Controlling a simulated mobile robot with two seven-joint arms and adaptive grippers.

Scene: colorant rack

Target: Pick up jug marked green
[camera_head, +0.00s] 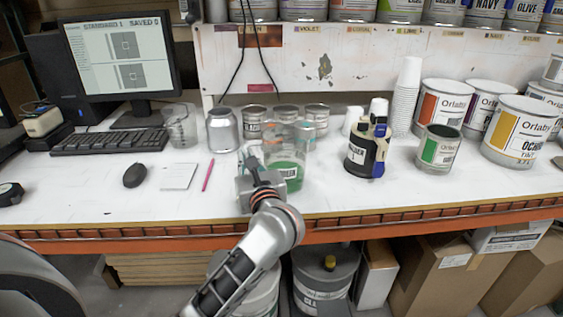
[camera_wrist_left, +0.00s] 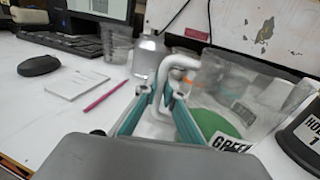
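The jug marked green (camera_head: 289,158) is a clear jug with green liquid and a white label. It is upright over the front middle of the white bench; I cannot tell whether its base touches the top. In the left wrist view the jug (camera_wrist_left: 252,92) is at the right, its label partly cut off by my gripper. My left gripper (camera_head: 262,178) is at the jug's left side. In the left wrist view its teal-padded fingers (camera_wrist_left: 161,97) are on both sides of the jug's pale handle, close against it, and look shut on it. My right gripper is not in view.
Small cans (camera_head: 286,113) and a grey metal can (camera_head: 222,130) stand behind. A mouse (camera_head: 135,175), notepad (camera_head: 179,176) and pink pencil (camera_head: 208,175) lie left. The bench's orange front edge (camera_head: 160,243) is close below.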

